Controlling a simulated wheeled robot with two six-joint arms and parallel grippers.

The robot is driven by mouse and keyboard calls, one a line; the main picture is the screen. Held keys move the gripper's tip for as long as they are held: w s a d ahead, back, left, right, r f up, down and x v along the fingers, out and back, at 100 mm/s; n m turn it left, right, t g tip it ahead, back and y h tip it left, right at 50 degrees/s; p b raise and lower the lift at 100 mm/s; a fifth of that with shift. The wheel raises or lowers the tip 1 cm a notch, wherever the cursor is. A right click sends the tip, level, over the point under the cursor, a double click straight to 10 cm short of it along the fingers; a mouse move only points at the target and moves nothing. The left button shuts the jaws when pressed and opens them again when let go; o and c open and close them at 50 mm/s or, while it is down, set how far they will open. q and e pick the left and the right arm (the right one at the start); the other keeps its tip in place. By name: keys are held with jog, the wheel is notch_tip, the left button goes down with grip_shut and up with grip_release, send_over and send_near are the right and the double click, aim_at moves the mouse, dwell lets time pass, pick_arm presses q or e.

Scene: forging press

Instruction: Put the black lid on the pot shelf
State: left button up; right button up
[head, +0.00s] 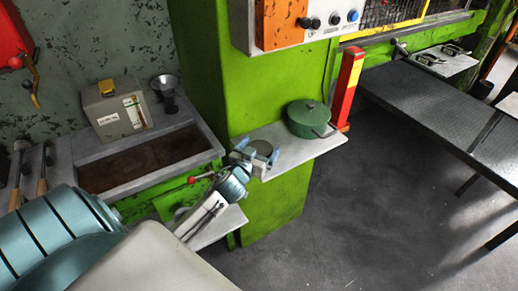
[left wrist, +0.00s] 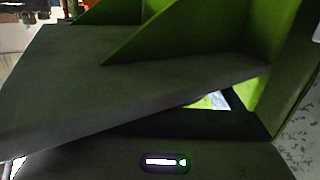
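A dark round disc that looks like the black lid (head: 262,147) is at the left end of the grey pot shelf (head: 290,154) in the head view. My left gripper (head: 258,153) has its blue fingers apart, one on each side of this disc. I cannot tell whether they press on it or whether it rests on the shelf. A green pot (head: 307,117) with a green lid stands further right on the shelf. The left wrist view shows a dark grey panel (left wrist: 120,80) with green plates, but no clear fingers. My right gripper is not in view.
A red and yellow post (head: 347,86) stands just right of the pot. A green machine column (head: 250,70) rises behind the shelf. A trough (head: 150,160) with a grey box (head: 117,110) is at left. A dark bench (head: 440,110) is at right, with open floor before it.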

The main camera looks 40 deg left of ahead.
pick_arm(q)
jog(key=shift+o, duration=0.6)
jog(key=shift+s+f, duration=0.25)
jog(key=shift+f, duration=0.7)
jog(key=shift+r, duration=0.3)
jog(key=shift+w+r+p, duration=0.1)
jog(key=shift+r+p, duration=0.4)
jog(key=shift+p, duration=0.2)
jog(key=shift+s+d+f+b, duration=0.15)
jog(key=shift+s+f+b, duration=0.25)
jog(key=shift+s+b, duration=0.25)
jog(key=r+b+v, duration=0.1)
jog(key=b+v, duration=0.1)
jog(key=v, duration=0.8)
jog(key=shift+s+r, duration=0.2)
jog(key=shift+r, duration=0.15)
